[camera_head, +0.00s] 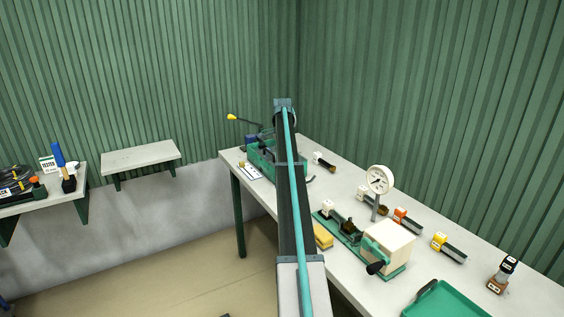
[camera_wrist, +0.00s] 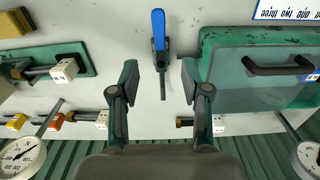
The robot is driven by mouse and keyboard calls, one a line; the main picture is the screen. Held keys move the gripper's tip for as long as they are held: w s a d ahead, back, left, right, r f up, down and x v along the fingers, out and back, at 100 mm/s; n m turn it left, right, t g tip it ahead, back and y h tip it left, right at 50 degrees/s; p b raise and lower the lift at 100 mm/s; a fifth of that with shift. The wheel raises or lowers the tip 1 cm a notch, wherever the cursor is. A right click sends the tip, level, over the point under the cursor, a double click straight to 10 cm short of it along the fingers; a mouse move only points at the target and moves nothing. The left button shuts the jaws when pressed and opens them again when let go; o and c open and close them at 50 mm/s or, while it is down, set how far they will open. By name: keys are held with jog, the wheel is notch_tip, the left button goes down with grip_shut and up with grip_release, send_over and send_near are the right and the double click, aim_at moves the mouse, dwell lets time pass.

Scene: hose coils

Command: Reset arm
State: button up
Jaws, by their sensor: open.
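My gripper (camera_wrist: 160,70) is open and empty in the wrist view, its two fingers spread over the pale table top. A blue-handled tool (camera_wrist: 158,30) with a dark metal shaft lies in line with the gap between the fingers, and nothing is held. In the head view my arm reaches out over the long table (camera_head: 470,262), and the gripper's fingers cannot be made out there.
A green machine (camera_head: 262,155) stands at the table's far end. A dial gauge (camera_head: 380,180), a cream block (camera_head: 388,246), a green tray (camera_head: 445,302) and several small fittings stand nearer. An empty wall shelf (camera_head: 140,155) is at left. Green corrugated walls stand behind.

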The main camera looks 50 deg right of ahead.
dwell(0.6)
